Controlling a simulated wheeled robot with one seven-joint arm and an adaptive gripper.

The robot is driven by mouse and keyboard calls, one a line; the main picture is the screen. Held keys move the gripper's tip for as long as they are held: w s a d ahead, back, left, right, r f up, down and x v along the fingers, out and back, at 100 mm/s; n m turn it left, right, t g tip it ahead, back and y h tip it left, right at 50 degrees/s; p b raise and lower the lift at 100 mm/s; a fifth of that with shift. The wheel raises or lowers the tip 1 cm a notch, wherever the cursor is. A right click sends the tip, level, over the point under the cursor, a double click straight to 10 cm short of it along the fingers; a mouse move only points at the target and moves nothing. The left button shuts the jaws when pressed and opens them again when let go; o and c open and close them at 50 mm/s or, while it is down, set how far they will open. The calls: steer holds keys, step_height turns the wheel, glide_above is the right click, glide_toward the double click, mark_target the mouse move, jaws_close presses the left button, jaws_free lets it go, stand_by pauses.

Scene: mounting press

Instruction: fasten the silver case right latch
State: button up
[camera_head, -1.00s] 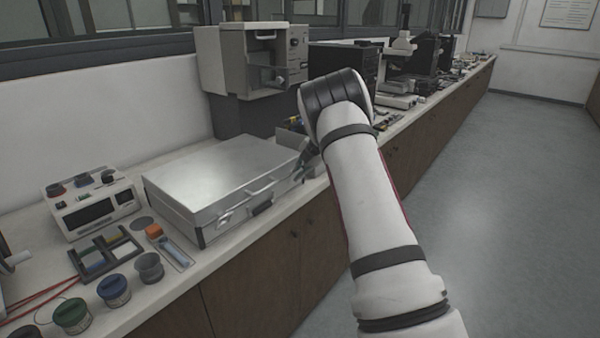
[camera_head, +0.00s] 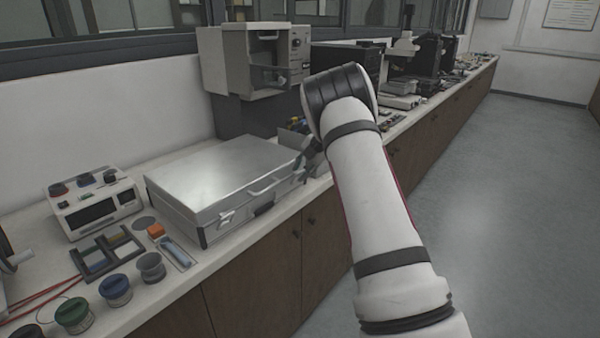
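The silver case (camera_head: 222,173) lies shut on the bench, its front with the handle (camera_head: 264,188) facing the bench's front edge. The left latch (camera_head: 227,217) shows on the front near the left corner. The right latch is at the right end of the front, where my gripper (camera_head: 301,165) is; I cannot make it out clearly. My gripper is small and dark here, partly hidden behind my own arm, and is at or very near the case's right front corner. Whether its fingers are open or touch the latch cannot be told.
Left of the case stand a meter box (camera_head: 94,204), a divided tray (camera_head: 106,250) and several lidded jars. Behind the case's right end is a grey press-like machine (camera_head: 254,62). More equipment lines the bench to the right. The floor (camera_head: 480,200) is clear.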

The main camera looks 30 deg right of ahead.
steer(key=v, duration=0.6)
steer(key=shift+r, duration=0.25)
